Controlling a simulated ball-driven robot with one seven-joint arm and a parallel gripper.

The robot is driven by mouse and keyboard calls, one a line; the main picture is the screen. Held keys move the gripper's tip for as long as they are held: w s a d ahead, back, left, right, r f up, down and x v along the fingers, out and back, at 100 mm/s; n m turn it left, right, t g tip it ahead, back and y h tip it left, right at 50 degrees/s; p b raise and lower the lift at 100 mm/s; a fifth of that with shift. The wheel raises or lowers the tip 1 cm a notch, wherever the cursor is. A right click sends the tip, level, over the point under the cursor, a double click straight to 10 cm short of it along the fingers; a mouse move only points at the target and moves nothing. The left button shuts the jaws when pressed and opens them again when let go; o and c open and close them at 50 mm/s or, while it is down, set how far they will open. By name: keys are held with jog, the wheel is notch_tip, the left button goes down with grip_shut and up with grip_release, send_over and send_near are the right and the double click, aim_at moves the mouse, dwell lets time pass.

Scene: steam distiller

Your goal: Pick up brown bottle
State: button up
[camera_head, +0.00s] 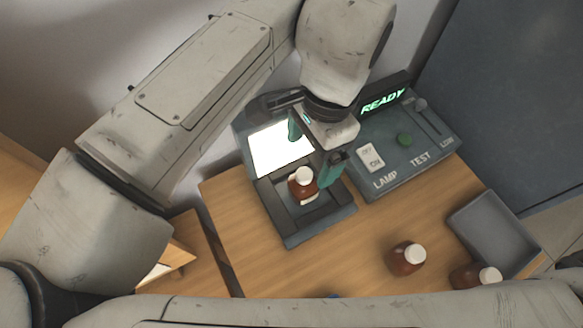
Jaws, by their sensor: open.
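A brown bottle (303,187) with a white cap stands in the dark recessed tray (293,236) at the front of the inspection device. My gripper (312,156) is above and just behind this bottle, its green-tipped fingers spread apart and empty. One fingertip is left of the cap and the other is to its right; whether either touches the bottle cannot be told. A second brown bottle (405,259) stands on the wooden table at the right. A third brown bottle (470,276) is farther right, its lower part hidden by my own body.
The device has a lit white panel (281,148), a READY display (384,96), and a control box (405,150) with a LAMP switch, green button and slider. An empty grey tray (492,236) sits at the right table edge. Bare table (340,262) lies in front.

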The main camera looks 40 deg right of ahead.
aim_at(303, 174)
jog(key=shift+w+a+f+b, duration=0.1)
jog(key=shift+a+f+b, duration=0.05)
jog(key=shift+f+b, duration=1.6)
jog(key=shift+w+a+f+b, duration=0.1)
jog(key=shift+a+f+b, duration=0.05)
jog(key=shift+f+b, duration=1.6)
jog(key=shift+a+f+b, duration=0.15)
jog(key=shift+f+b, duration=1.5)
jog(key=shift+f, duration=0.2)
jog(key=shift+r, duration=0.1)
jog(key=shift+c, duration=0.2)
jog(key=c, duration=1.2)
jog(key=shift+r, duration=0.1)
jog(key=shift+c, duration=0.2)
jog(key=shift+r+p, duration=0.4)
jog(key=shift+p, duration=0.25)
notch_tip(303, 174, up, 3)
jog(key=p, duration=0.3)
jog(key=s+d+r+p, duration=0.7)
jog(key=s+r+p, duration=0.2)
jog(key=s+p, duration=0.2)
jog(key=shift+s, duration=0.55)
